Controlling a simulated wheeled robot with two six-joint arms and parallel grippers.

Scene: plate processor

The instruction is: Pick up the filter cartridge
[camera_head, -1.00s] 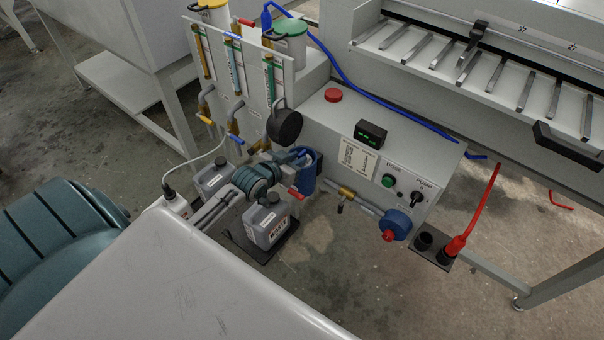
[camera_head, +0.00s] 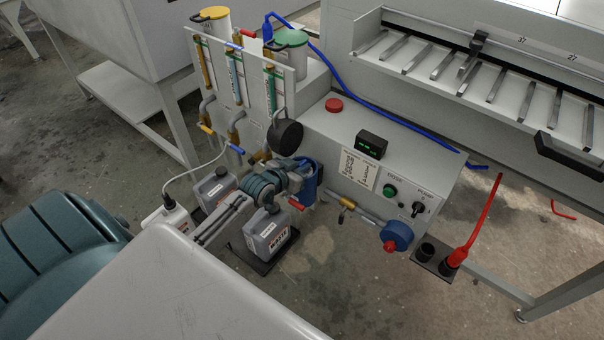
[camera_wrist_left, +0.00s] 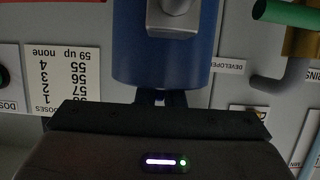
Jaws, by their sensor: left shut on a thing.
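The filter cartridge is a blue cylinder (camera_head: 311,186) at the left end of the white control unit. In the left wrist view the blue cylinder (camera_wrist_left: 140,60) fills the top middle, upright in the picture's vertical, with a grey metal piece across it. My left gripper (camera_head: 302,170) comes in from the left at the cylinder's upper part and is shut on it. In the left wrist view the gripper's dark body fills the bottom and its fingers are mostly hidden. Whether the cylinder is clear of its mount cannot be told. My right gripper is not in view.
A black round gauge-like part (camera_head: 286,136) is close above the gripper. Grey bottles (camera_head: 269,232) stand below my left arm. A brass valve (camera_head: 346,202), blue round fitting (camera_head: 397,235) and control panel (camera_head: 404,190) lie to the right. Tubes and hoses rise behind.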

